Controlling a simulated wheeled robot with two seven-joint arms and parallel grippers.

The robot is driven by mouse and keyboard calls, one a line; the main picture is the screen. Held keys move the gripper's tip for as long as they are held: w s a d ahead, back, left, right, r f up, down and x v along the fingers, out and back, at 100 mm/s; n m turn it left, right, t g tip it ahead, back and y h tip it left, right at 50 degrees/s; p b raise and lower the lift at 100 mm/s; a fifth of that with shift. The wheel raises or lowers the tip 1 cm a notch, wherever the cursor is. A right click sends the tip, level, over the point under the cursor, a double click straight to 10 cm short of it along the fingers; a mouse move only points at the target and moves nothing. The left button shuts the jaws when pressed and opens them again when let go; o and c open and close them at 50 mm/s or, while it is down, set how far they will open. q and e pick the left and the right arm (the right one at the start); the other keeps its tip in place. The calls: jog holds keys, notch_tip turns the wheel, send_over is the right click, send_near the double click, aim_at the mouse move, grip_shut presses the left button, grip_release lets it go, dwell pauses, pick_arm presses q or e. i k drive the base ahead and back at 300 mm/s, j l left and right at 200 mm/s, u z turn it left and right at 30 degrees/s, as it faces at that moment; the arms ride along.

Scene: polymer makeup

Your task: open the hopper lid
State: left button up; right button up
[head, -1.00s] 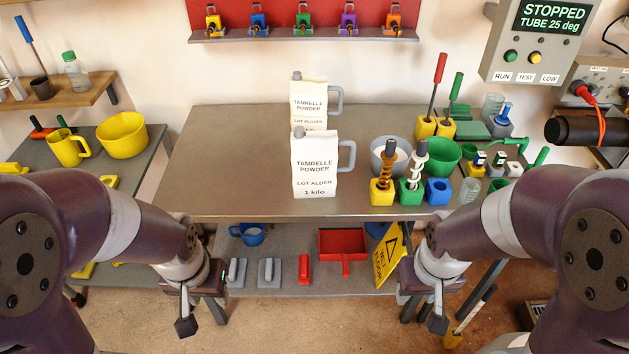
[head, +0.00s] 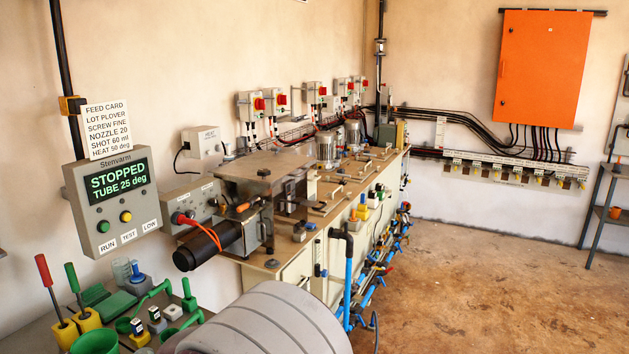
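I cannot pick out a hopper lid with certainty. A grey machine (head: 240,188) stands by the left wall, with a flat top that carries a small dark knob (head: 264,172); I cannot tell if this is the hopper lid. A thick black barrel (head: 208,246) sticks out of the machine's near side. A control box (head: 112,206) to its left reads "STOPPED, TUBE 25 deg". Neither of my grippers is in view.
A feed card (head: 107,130) is above the control box. A long bench (head: 330,225) with motors, valves and blue pipes runs back from the machine. Green and yellow tools (head: 85,320) stand at lower left. An orange cabinet (head: 541,68) hangs at right. The floor (head: 480,270) is open there.

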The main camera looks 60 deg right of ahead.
aim_at(283, 166)
jog(key=z, duration=2.3)
jog(key=i+l+z, duration=0.15)
jog(key=l, duration=0.3)
jog(key=i+l+z, duration=0.2)
jog(key=l, duration=0.25)
jog(key=i+l+z, duration=0.15)
jog(key=i+l, duration=0.15)
jog(key=l, duration=0.15)
jog(key=i+l+z, duration=0.2)
jog(key=l, duration=0.2)
jog(key=i+l, duration=0.15)
jog(key=i, duration=0.35)
jog(key=i+l+u, duration=0.1)
jog(key=i, duration=0.4)
jog(key=i+l, duration=0.25)
jog(key=i, duration=0.25)
jog(key=i+j+u, duration=0.15)
jog(key=i+u, duration=0.55)
jog(key=u, duration=0.15)
jog(key=i+u, duration=0.45)
jog(key=i+l+u, duration=0.25)
jog(key=u, duration=0.2)
